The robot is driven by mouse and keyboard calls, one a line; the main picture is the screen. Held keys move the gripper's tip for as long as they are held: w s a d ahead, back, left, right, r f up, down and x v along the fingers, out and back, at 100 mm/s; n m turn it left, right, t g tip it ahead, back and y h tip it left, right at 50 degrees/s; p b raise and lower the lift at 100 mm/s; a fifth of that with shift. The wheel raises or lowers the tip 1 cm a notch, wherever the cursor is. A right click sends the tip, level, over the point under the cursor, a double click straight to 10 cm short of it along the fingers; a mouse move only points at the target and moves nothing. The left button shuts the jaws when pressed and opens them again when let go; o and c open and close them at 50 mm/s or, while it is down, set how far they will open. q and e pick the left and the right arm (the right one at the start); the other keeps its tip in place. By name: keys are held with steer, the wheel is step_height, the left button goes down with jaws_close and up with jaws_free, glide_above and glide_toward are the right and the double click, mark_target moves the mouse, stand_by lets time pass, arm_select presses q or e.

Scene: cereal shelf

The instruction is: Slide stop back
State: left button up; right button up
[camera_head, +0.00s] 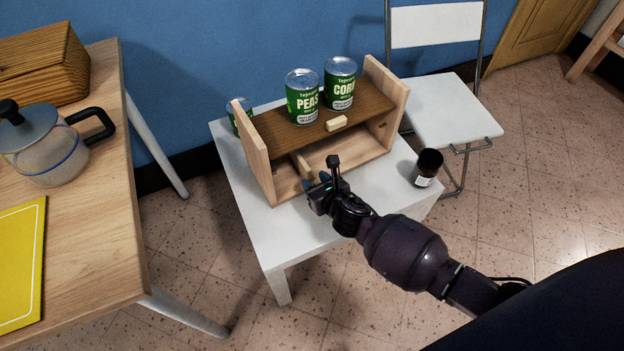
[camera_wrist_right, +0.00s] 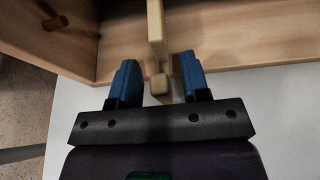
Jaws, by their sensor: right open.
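The wooden shelf unit (camera_head: 257,150) stands on a white table, with a dark upper board and an open lower bay. My left gripper is not in view.
Another green can (camera_head: 240,117) is behind the left panel. A dark jar (camera_head: 427,168) stands on the white table (camera_head: 290,243), right of my arm.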

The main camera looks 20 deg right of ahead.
steer(key=shift+w+f, duration=0.2)
steer(key=shift+w, duration=0.4)
steer(key=shift+c, duration=0.4)
jaws_close()
